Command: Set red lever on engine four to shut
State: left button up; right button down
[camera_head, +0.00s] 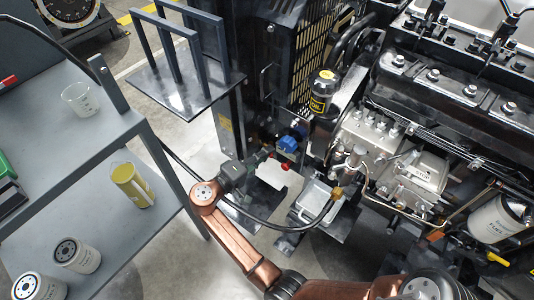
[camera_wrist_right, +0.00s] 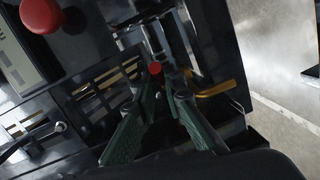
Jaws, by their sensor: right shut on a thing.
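The red lever shows in the wrist view as a small red knob (camera_wrist_right: 155,68) at the fingertips. My right gripper (camera_head: 258,163) reaches in from below in the head view, beside the engine's dark front frame. In the wrist view its green-padded fingers (camera_wrist_right: 163,92) close in on the lever just below the knob, and it is shut on the lever. The contact itself is partly hidden and dark. In the head view small red spots show near the fingertips, but the lever's angle cannot be made out. My left gripper is not in view.
A grey shelf cart (camera_head: 100,150) stands left. A larger red knob (camera_wrist_right: 42,15) is upper left.

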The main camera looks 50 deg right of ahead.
jog(key=shift+w+a, duration=0.1)
jog(key=shift+w, duration=0.05)
jog(key=c, duration=2.1)
grip_release()
jog(key=shift+o, duration=0.4)
jog(key=shift+f, duration=0.1)
jog(key=a+r, duration=0.1)
jog(key=a, duration=0.6)
jog(key=shift+a+r, duration=0.25)
jog(key=shift+a, duration=0.15)
